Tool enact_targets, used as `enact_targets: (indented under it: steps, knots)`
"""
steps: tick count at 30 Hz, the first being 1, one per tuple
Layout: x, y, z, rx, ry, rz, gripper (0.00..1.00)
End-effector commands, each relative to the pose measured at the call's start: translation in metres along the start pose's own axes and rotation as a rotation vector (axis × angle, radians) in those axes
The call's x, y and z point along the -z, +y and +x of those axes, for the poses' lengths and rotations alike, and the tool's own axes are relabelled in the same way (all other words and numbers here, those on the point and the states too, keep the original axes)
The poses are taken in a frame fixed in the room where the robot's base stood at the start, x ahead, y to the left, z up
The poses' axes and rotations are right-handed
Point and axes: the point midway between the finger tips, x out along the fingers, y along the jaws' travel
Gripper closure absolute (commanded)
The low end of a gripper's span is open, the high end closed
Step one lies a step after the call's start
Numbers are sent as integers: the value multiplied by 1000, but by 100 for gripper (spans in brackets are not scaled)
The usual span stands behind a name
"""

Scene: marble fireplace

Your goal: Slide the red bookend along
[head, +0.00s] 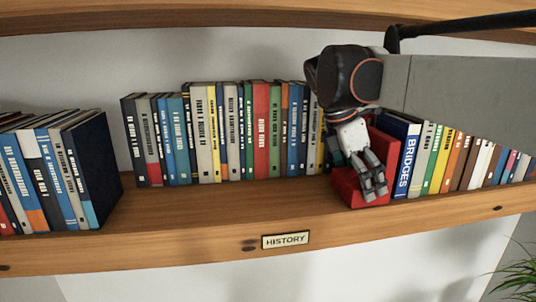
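The red bookend (346,186) stands on the wooden shelf, at the left end of the right-hand row of books.
A middle row of books (261,130) stands behind and left of the bookend. Another group (95,170) stands at the left. Bare shelf (230,208) lies in front of the middle row. A HISTORY label (285,240) is on the shelf's front edge. An upper shelf (200,14) runs above.

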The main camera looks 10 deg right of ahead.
Motion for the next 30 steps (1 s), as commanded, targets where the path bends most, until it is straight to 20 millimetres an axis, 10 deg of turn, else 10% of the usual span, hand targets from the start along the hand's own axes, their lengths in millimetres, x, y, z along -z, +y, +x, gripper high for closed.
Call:
enact_targets:
  steps: [11, 18, 30]
  knots:
    - [0, 1, 4, 0, 0, 0, 0]
    - [0, 1, 4, 0, 0, 1, 50]
    - [6, 4, 1, 3, 1, 8, 50]
